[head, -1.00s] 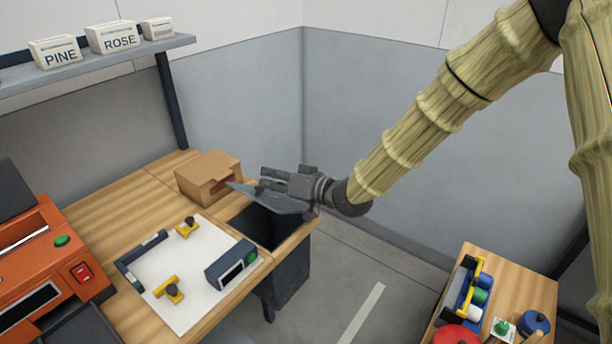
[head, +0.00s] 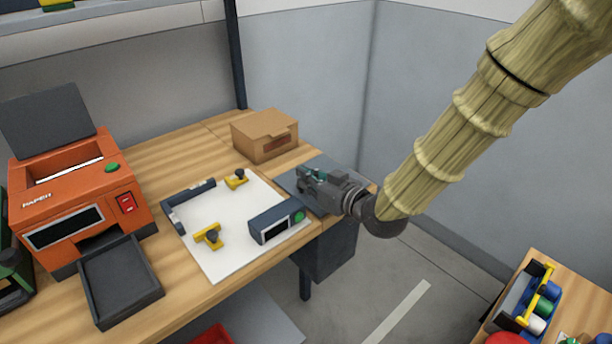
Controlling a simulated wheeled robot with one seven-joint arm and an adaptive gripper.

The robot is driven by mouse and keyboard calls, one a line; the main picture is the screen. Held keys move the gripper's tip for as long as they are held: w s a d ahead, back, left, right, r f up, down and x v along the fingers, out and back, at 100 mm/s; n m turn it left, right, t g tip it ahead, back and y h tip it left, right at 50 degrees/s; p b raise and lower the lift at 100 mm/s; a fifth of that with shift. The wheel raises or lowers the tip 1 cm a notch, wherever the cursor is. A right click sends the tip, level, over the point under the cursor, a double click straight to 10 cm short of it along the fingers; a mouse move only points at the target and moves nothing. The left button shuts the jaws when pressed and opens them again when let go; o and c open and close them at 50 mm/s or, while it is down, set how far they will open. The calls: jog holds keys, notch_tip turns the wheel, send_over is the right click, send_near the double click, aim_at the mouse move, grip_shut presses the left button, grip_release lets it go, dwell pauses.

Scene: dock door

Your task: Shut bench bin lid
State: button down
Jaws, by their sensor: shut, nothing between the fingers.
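The bench bin lid (head: 293,183) is a grey-blue flat panel at the right end of the wooden bench. It now lies about level with the bench top, and the dark opening does not show. The bin body (head: 334,252) hangs below the bench edge. My gripper (head: 304,178) is shut and empty, low over the lid from the right. It hides much of the lid, so I cannot tell whether it touches it or whether the lid is fully flush.
A cardboard box (head: 264,135) stands just behind the lid. A white board (head: 228,228) with yellow clamps and a dark device (head: 277,221) lies to the left. An orange printer (head: 75,200) stands farther left. A wooden cart (head: 570,300) is at lower right.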

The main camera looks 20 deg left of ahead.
jog(key=shift+s+a+f, duration=0.1)
jog(key=shift+f, duration=0.1)
dwell(0.3)
jog(key=shift+r, duration=0.1)
notch_tip(320, 180, up, 4)
jog(key=p, duration=0.3)
jog(key=shift+r, duration=0.1)
jog(key=b+v, duration=0.2)
jog(key=v, duration=0.8)
jog(key=s+d+f+m+g+h+p, duration=0.1)
jog(key=s+d+f+m+h, duration=0.1)
jog(key=d+f, duration=0.5)
jog(key=s+d+f+m+h, duration=0.2)
jog(key=d+f+m+h, duration=0.1)
jog(key=f, duration=0.8)
jog(key=s+d+f+m+g+h+p, duration=0.1)
jog(key=s+d+f+m+h, duration=0.1)
jog(key=d+f, duration=0.6)
jog(key=s+d+f+m+g+h, duration=0.2)
jog(key=s+d+f+g+h, duration=0.1)
jog(key=s+d+f, duration=0.5)
jog(key=s+d+f+m+g+h+p, duration=0.1)
jog(key=s+d+f+m+g+h, duration=0.1)
jog(key=s+d+f, duration=0.6)
jog(key=s+f+g+h, duration=0.1)
jog(key=s+f, duration=0.1)
jog(key=s, duration=0.5)
jog(key=shift+s+d+m+h, duration=0.25)
jog(key=shift+d+m+h, duration=0.05)
jog(key=shift+m, duration=0.1)
